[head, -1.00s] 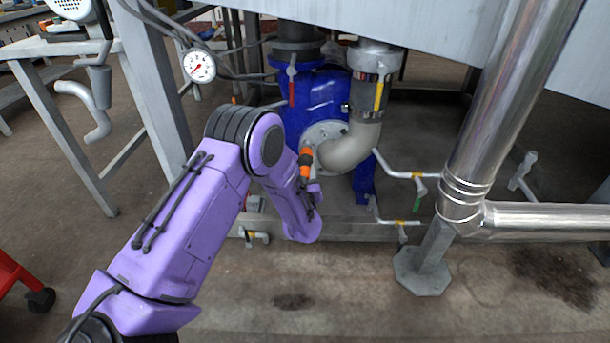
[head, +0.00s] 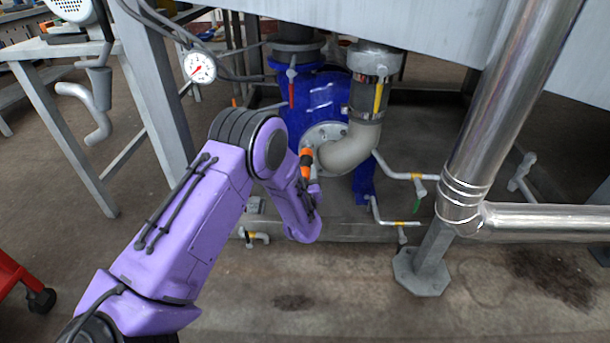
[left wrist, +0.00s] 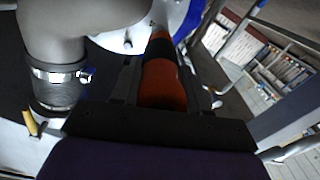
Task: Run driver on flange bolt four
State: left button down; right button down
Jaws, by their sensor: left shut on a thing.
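My left gripper (left wrist: 158,82) is shut on the orange and black driver (left wrist: 163,85), seen close up in the left wrist view. In the head view the driver (head: 306,160) stands out from my purple left arm, beside the left edge of the round flange (head: 326,132). The flange sits on the blue pump body (head: 316,96), where the grey elbow pipe (head: 352,150) joins it. A few bolt heads show on the flange, but the driver's tip and the bolt at it are too small or hidden to tell. My right gripper is not in view.
A pressure gauge (head: 199,67) hangs at upper left near a grey frame leg. A shiny steel pipe (head: 490,130) rises at right. The floor in front is clear.

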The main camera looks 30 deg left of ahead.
pick_arm(q)
jog(key=shift+w+a+r, duration=0.1)
jog(key=shift+w+r, duration=0.1)
jog(key=shift+r, duration=0.05)
dwell(0.6)
jog(key=shift+s+f+p, duration=0.15)
jog(key=shift+p, duration=0.15)
dwell(0.5)
jog(key=shift+s+d+p, duration=0.15)
jog(key=shift+d+p, duration=0.05)
jog(key=shift+p, duration=0.1)
jog(key=shift+p+v, duration=0.7)
jog(key=shift+v, duration=0.8)
jog(key=shift+s, duration=0.1)
